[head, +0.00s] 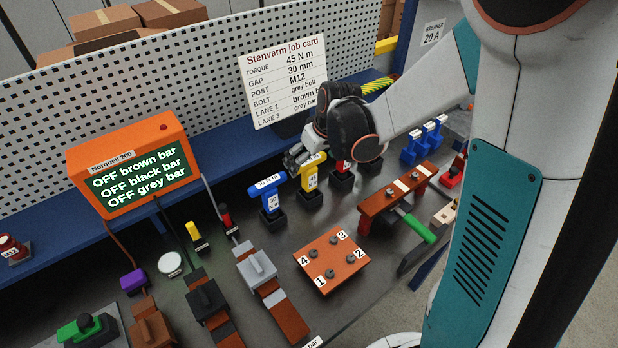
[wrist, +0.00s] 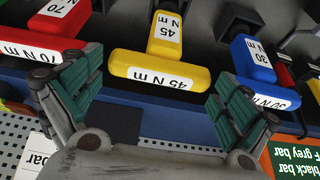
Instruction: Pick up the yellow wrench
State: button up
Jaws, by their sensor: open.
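The yellow wrench (head: 311,180) is T-shaped, labelled 45 N m, and stands upright in a dark holder on the bench. In the wrist view its yellow crossbar (wrist: 150,68) lies just beyond the fingertips, near the middle between them. My gripper (head: 297,160) is open and empty at the top of the wrench. In the wrist view my gripper (wrist: 153,90) shows its two green-padded fingers wide apart, with the bar unheld. In the head view the gripper and wrist partly hide the top of the wrench.
A blue 30 N m wrench (head: 270,196) and a red 70 N m wrench (wrist: 58,38) stand close on either side. Behind is a perforated panel (head: 220,60) with a job card (head: 285,80). An orange display box (head: 130,165) stands left; a numbered bolt plate (head: 330,262) lies in front.

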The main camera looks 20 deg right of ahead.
jog(key=shift+w+f, duration=0.25)
jog(key=shift+f, duration=0.35)
jog(key=c, duration=1.1)
jog(key=shift+c, duration=0.3)
jog(key=shift+r, duration=0.15)
